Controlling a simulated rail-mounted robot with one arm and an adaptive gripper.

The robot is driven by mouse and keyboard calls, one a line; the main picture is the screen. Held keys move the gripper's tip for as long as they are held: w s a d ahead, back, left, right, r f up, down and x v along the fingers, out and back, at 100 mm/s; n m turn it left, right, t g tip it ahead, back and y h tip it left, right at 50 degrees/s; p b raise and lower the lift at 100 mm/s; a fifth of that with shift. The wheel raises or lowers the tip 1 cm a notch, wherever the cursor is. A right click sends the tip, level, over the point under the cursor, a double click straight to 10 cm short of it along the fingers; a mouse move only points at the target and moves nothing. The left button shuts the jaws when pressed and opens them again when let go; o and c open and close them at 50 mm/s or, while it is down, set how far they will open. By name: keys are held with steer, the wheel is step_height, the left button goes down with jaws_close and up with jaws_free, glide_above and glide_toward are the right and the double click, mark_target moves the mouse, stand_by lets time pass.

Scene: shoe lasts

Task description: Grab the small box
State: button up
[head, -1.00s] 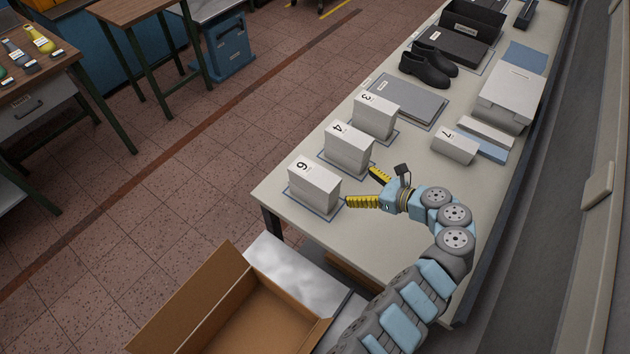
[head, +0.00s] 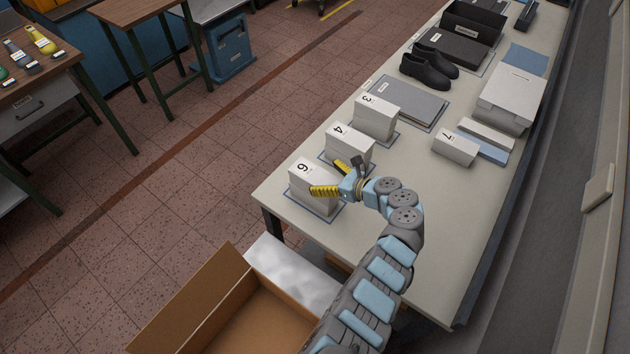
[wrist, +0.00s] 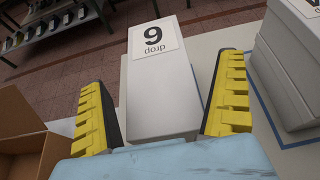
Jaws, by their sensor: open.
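A white box with a 6 label (head: 303,177) stands upright on a blue-edged mat at the near left corner of the table. My gripper (head: 325,177) is open, with one yellow finger on each side of this box. In the wrist view the white box (wrist: 160,90) shows between the two spread fingers, its label upside down, with a gap visible at the right finger.
White boxes labelled 4 (head: 348,146) and 3 (head: 376,118) stand in the same row, the 4 box close to my right finger. A box labelled 7 (head: 455,148) lies farther right. An open cardboard box (head: 205,300) stands below the table's near end.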

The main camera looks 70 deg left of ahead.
mark_target(316, 175)
steer(key=x, duration=0.4)
steer(key=shift+s+r, duration=0.1)
steer(key=shift+s, duration=0.1)
steer(key=c, duration=1.2)
steer(key=shift+c, duration=0.2)
